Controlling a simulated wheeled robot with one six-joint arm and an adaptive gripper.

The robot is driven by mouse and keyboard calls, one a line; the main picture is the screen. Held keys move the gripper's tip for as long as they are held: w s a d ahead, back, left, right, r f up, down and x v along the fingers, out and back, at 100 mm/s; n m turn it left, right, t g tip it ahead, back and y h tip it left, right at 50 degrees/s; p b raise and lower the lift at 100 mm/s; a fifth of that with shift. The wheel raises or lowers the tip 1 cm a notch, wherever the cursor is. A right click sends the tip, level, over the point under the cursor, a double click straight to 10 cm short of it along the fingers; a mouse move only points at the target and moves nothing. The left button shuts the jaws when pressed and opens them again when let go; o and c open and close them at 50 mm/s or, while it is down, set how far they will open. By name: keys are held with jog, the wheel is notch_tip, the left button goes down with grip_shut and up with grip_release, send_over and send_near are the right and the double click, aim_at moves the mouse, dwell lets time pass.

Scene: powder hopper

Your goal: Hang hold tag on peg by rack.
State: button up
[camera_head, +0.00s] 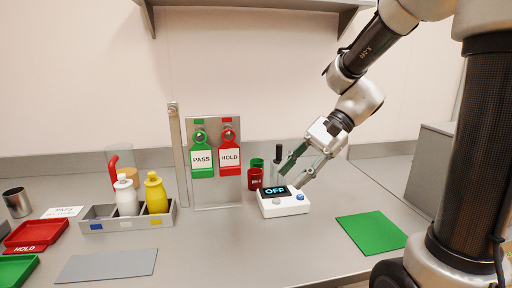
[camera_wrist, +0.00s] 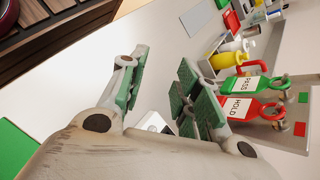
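The red HOLD tag (camera_head: 229,160) hangs on the right side of the grey upright board (camera_head: 215,200), beside the green PASS tag (camera_head: 201,162). In the wrist view the HOLD tag (camera_wrist: 238,106) appears right of my fingers, with metal pegs at the tag loops. A tall thin post (camera_head: 178,150) stands just left of the board, close to the bottle rack (camera_head: 100,226); whether it bears a peg is unclear. My gripper (camera_head: 293,166) is right of the board, above the white OFF device. Its fingers (camera_wrist: 165,88) are apart with nothing between them.
The white device (camera_head: 284,207) with an OFF display stands below my gripper. Red and green cups (camera_head: 256,178) are behind it. White and yellow bottles (camera_head: 155,193) stand in the rack. A green mat (camera_head: 371,231) lies right; red and green trays are left.

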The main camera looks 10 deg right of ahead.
jog(key=w+a+m+y, duration=0.4)
jog(key=w+y, duration=0.1)
jog(key=w, duration=0.4)
jog(key=m+t+y, duration=0.1)
jog(key=m+y, duration=0.3)
send_near(229, 144)
jog(key=a+f, duration=0.1)
jog(key=a, duration=0.2)
jog(key=shift+a, duration=3.5)
grip_shut()
jog(key=shift+r, duration=0.6)
